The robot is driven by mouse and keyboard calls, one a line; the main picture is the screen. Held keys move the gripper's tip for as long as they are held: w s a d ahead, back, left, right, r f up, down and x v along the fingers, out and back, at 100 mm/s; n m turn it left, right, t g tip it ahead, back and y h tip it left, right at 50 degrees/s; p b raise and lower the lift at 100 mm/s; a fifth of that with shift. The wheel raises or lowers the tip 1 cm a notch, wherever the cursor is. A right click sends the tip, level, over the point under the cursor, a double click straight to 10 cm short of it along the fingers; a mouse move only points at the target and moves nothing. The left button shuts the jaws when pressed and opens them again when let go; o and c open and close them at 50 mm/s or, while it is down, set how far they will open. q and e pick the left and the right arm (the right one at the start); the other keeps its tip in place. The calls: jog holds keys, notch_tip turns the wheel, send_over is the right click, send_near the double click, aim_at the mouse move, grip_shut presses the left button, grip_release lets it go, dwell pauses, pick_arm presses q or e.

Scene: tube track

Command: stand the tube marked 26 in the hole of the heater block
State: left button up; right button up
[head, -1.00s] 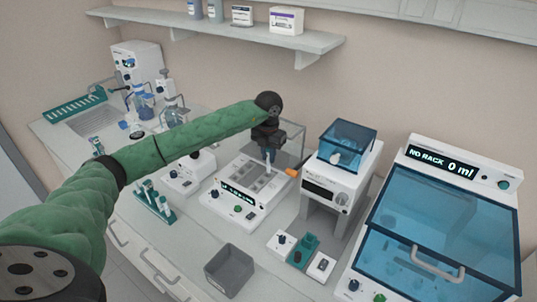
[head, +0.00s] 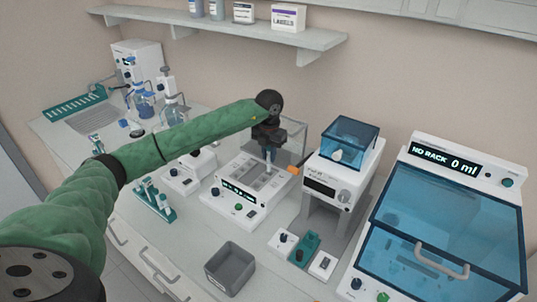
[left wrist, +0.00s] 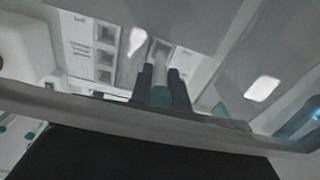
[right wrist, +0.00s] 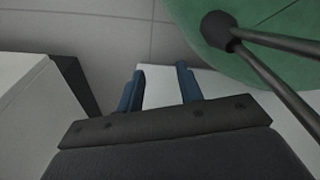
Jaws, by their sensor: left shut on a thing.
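My left gripper (head: 267,150) is shut on a tube, upright over the heater block (head: 246,187), a white device with a lit display and grey wells. In the left wrist view the tube's teal cap (left wrist: 161,96) sits between the two dark fingers, with its clear body beyond. I cannot read any mark on the tube. The block's square wells (left wrist: 104,54) show to the left of the tube there. I cannot tell whether the tube's lower end is in a hole. My right gripper (right wrist: 160,88) is open and empty in the right wrist view.
A teal rack (head: 152,198) with several tubes stands left of the heater block. A grey bin (head: 230,268) is at the front edge. A clear pane (head: 291,142) is close behind the gripper. A blue-lidded device (head: 340,165) stands to the right.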

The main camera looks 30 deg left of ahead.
pick_arm(q)
jog(key=shift+w+d+f, duration=0.15)
jog(key=shift+d+f, duration=0.05)
jog(key=shift+f, duration=0.05)
pick_arm(e)
jog(key=shift+s+f, duration=0.2)
jog(key=shift+f, duration=0.05)
pick_arm(q)
jog(key=shift+a, duration=0.15)
pick_arm(e)
jog(key=shift+s, duration=0.1)
pick_arm(q)
jog(key=shift+f+b, duration=0.3)
jog(key=shift+b, duration=0.1)
pick_arm(e)
jog(key=shift+s+f, duration=0.1)
jog(key=shift+f, duration=0.45)
pick_arm(q)
jog(key=shift+f, duration=0.1)
